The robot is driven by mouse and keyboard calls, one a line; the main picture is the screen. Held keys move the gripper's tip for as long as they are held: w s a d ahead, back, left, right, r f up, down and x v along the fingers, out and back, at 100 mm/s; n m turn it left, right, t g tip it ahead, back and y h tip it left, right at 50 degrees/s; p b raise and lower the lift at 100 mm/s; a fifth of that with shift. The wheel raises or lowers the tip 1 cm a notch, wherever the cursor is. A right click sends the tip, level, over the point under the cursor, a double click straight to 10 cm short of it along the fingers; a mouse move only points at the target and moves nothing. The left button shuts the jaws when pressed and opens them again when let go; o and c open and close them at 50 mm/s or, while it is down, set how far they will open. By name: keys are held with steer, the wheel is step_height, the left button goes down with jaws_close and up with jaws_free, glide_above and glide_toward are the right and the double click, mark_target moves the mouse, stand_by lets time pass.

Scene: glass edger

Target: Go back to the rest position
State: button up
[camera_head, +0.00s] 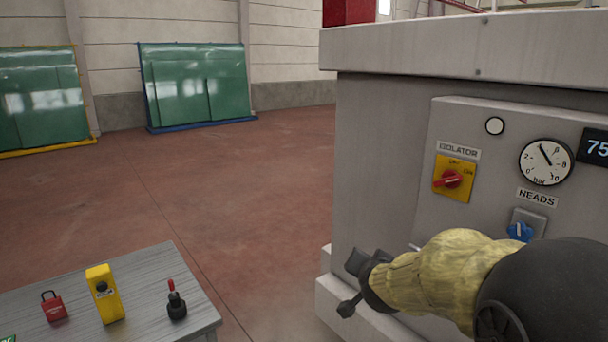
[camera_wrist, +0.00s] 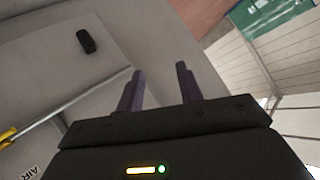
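My gripper (camera_head: 357,284) is at the end of my arm in the lower right of the head view, in front of the grey machine (camera_head: 375,170). In the wrist view my gripper (camera_wrist: 160,85) shows two dark fingers standing apart with nothing between them. The machine's panel carries a red isolator knob on a yellow plate (camera_head: 454,178), a round bar gauge (camera_head: 546,162) and a blue heads knob (camera_head: 520,232). My arm covers part of the panel's lower area.
A grey table (camera_head: 150,262) at lower left holds a red padlock (camera_head: 53,307), a yellow device (camera_head: 104,294) and a black item with a red tip (camera_head: 176,302). Green glass racks (camera_head: 197,85) stand by the far wall. The reddish floor between is clear.

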steer(key=s+f+n+g, duration=0.3)
steer(key=s+f, duration=0.3)
steer(key=s, duration=0.5)
steer(key=s+f+n+g+y+p, duration=0.1)
steer(key=s+f+n+g, duration=0.2)
steer(key=s+f+g, duration=0.3)
steer(key=s, duration=0.5)
steer(key=shift+d+f+n+g+p, duration=0.3)
steer(key=shift+d+f+n, duration=0.1)
